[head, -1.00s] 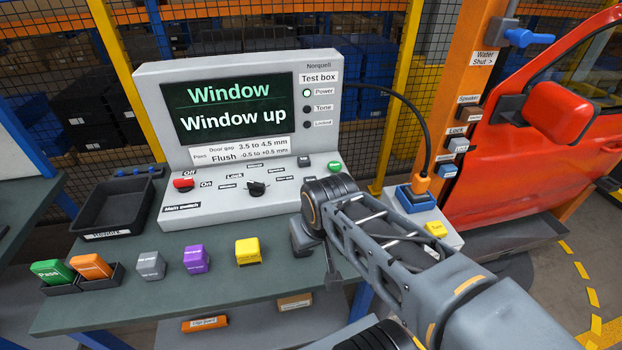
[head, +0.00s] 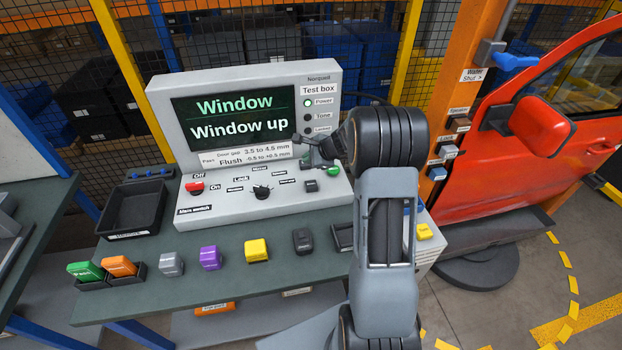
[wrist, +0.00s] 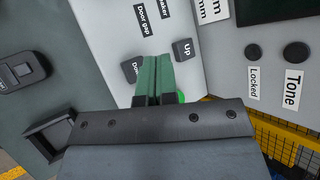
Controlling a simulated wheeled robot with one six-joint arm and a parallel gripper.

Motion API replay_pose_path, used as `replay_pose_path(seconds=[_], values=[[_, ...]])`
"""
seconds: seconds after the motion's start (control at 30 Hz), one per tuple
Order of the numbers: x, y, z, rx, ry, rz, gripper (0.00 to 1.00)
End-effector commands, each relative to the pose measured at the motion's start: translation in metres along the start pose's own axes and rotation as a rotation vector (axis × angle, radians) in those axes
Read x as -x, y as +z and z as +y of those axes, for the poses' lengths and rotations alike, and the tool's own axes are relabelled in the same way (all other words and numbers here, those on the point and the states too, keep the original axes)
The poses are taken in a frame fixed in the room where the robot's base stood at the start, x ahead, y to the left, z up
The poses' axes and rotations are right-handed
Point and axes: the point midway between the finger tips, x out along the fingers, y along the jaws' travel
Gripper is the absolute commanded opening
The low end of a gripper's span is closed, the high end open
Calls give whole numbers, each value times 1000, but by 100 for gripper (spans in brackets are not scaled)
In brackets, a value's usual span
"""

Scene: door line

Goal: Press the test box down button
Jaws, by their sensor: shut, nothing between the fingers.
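The test box (head: 250,100) stands on the bench, its screen reading "Window" and "Window up". On its sloped panel, the dark down button (head: 311,186) sits at the right side; in the wrist view the down button (wrist: 129,69) is partly hidden by my fingers. The up button (wrist: 186,50) shows to the right of the fingertips there. My gripper (wrist: 155,60) is shut and empty, its green fingertips over the panel between the two buttons. In the head view my gripper (head: 306,162) is small and partly hidden by my arm. Contact cannot be told.
A green button (head: 333,171) is close to my gripper on the panel. The black rotary switch (head: 262,192) and red main switch (head: 196,188) lie left. Coloured blocks, including a yellow one (head: 256,250), line the bench front. The red car door (head: 510,150) stands at right.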

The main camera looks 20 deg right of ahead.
Motion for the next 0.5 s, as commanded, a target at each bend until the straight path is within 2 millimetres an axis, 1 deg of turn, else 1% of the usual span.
replay_pose_path(seconds=[0.03,0.17,0.5], values=[[-2,-5,-3,-30,-8,2,0],[-4,-12,-6,-66,-21,4,0],[-5,-12,-5,-65,-21,3,0]])
